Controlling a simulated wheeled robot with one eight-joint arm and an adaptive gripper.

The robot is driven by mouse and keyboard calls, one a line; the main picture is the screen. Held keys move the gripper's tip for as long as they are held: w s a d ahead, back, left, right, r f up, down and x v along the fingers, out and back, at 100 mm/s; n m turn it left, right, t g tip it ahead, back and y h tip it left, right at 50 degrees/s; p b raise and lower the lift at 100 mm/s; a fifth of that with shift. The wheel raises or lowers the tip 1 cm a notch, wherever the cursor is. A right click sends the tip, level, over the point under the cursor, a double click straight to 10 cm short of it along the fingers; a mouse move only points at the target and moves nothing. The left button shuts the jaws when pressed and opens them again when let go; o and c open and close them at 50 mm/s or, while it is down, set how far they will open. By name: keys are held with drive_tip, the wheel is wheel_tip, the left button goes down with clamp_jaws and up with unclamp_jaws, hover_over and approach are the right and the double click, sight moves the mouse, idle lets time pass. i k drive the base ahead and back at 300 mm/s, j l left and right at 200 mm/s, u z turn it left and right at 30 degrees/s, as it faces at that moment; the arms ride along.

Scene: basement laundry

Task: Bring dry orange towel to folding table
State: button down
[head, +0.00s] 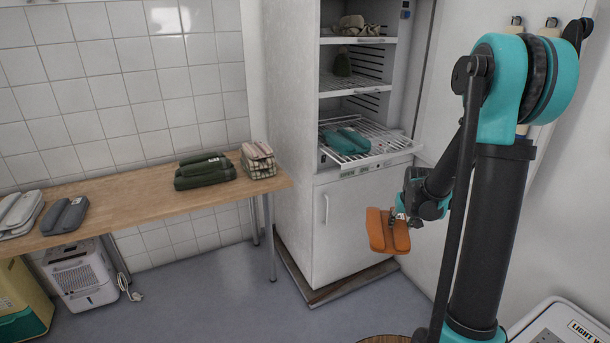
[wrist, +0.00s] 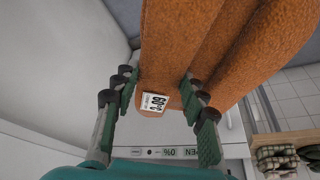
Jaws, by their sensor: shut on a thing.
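The orange towel (head: 388,231) is folded, with a white label that shows in the wrist view (wrist: 155,102). My gripper (head: 406,215) is shut on the towel and holds it in the air in front of the white cabinet. In the wrist view the fingers (wrist: 160,92) press on both sides of the towel (wrist: 215,45). The wooden folding table (head: 140,204) stands along the tiled wall, to the left of the cabinet. My gripper is to the right of it and apart from it.
Dark green towels (head: 205,172) and a checked towel stack (head: 258,161) lie at the table's right end. Grey towels (head: 63,215) lie at its left. The middle is clear. A teal towel (head: 346,140) lies on a pulled-out cabinet rack (head: 385,149). A dehumidifier (head: 82,275) stands below.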

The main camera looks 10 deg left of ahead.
sight(112, 207)
drive_tip(key=j+u, duration=0.1)
drive_tip(key=j, duration=0.7)
drive_tip(key=i+j+u, duration=0.1)
drive_tip(key=j, duration=0.65)
drive_tip(key=i+j+u, duration=0.1)
drive_tip(key=j, duration=0.65)
